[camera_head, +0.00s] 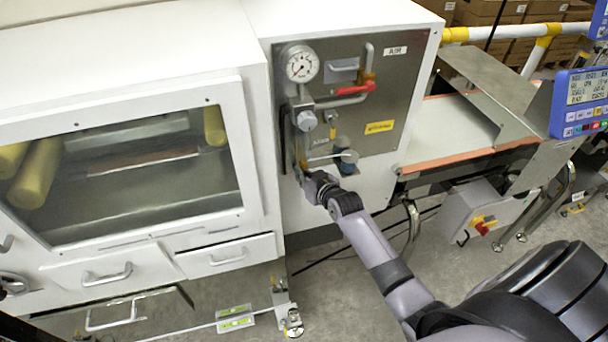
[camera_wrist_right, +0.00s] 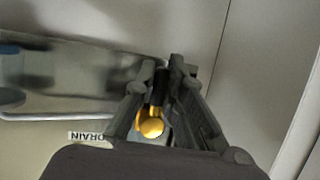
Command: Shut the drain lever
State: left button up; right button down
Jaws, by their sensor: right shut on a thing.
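My right gripper (camera_head: 306,168) reaches up to the lower left corner of the grey air panel (camera_head: 400,118) on the white machine. In the right wrist view my gripper (camera_wrist_right: 168,72) is shut on the dark drain lever (camera_wrist_right: 156,93), which sits between its fingers. A round brass part (camera_wrist_right: 151,128) shows just below the lever. A DRAIN label (camera_wrist_right: 88,136) is to the left of the gripper. In the head view the gripper hides the drain lever.
A pressure gauge (camera_head: 300,63), a red-handled valve (camera_head: 355,88) and a filter bowl (camera_head: 347,160) are on the panel near my right gripper. A windowed cabinet (camera_head: 255,150) stands to the left. The belt (camera_head: 455,128) and a control box (camera_head: 480,208) are to the right.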

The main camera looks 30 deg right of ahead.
jog(key=c, duration=1.7)
grip_release()
jog(key=shift+o, duration=0.2)
jog(key=shift+s, duration=0.1)
jog(key=v, duration=1.2)
jog(key=shift+f, duration=0.1)
